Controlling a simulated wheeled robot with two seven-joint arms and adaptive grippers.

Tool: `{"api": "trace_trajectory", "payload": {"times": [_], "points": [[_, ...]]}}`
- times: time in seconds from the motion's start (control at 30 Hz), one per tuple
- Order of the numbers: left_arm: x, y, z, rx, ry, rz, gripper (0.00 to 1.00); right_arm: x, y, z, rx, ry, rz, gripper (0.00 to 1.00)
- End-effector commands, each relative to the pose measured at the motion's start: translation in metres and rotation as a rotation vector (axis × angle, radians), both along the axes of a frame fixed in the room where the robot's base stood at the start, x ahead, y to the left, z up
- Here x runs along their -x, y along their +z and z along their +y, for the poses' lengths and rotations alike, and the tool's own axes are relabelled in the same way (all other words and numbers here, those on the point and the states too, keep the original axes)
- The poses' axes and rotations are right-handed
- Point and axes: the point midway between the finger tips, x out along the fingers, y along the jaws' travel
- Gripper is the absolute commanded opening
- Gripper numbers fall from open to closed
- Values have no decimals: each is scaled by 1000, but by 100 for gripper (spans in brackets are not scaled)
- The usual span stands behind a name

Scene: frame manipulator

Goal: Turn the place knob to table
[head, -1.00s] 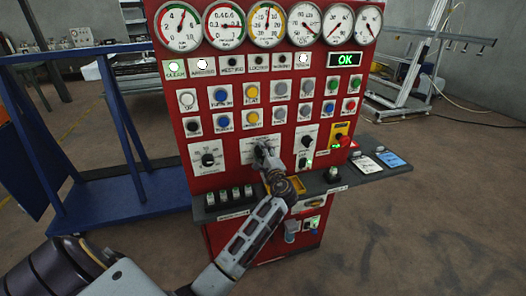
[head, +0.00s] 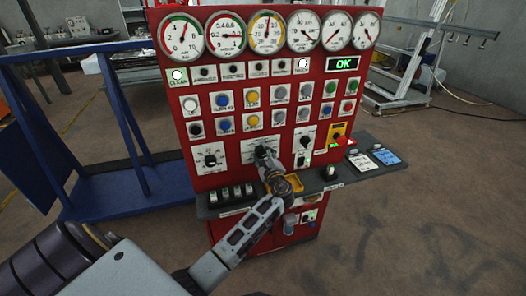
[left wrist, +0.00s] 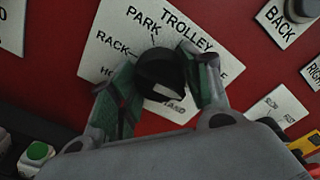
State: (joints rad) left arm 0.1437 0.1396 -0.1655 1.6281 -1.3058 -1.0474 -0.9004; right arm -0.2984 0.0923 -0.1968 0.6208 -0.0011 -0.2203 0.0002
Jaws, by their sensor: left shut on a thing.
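The place knob (left wrist: 158,68) is black and round. It sits in the middle of a white label plate (left wrist: 112,40) on the red panel, with PARK, TROLLEY and RACK readable and other words partly covered. My left gripper (left wrist: 163,80) is shut on the knob, its green-sided fingers on either side. A pale patch shows on the knob's lower part; I cannot tell exactly which word it points to. In the head view my left gripper (head: 265,157) meets the panel at the white plate (head: 250,147) and hides most of the knob. My right gripper is out of view.
The red panel (head: 228,170) carries gauges, lamps and several buttons close above the gripper. Another dial (head: 210,160) sits to the left and a black switch (head: 304,142) to the right. A grey ledge (head: 206,212) juts out below. A blue frame (head: 150,190) stands at left.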

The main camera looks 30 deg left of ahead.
Motion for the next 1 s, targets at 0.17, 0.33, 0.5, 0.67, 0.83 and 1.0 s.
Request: {"api": "trace_trajectory", "payload": {"times": [0.17, 0.33, 0.5, 0.67, 0.83, 1.0], "points": [[0, 0, 0, -32, 0, 42, 24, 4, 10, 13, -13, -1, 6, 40], [0, -1, 0, -51, 0, 62, 24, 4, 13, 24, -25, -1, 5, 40], [0, -1, 0, -57, 0, 69, 24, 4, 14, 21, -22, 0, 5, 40], [0, -1, 0, -57, 0, 69, 24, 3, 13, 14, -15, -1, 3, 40], [0, -1, 0, -57, 0, 69, 49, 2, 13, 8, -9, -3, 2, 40], [0, -1, 0, -57, 0, 69, 70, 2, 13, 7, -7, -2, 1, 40]]}}
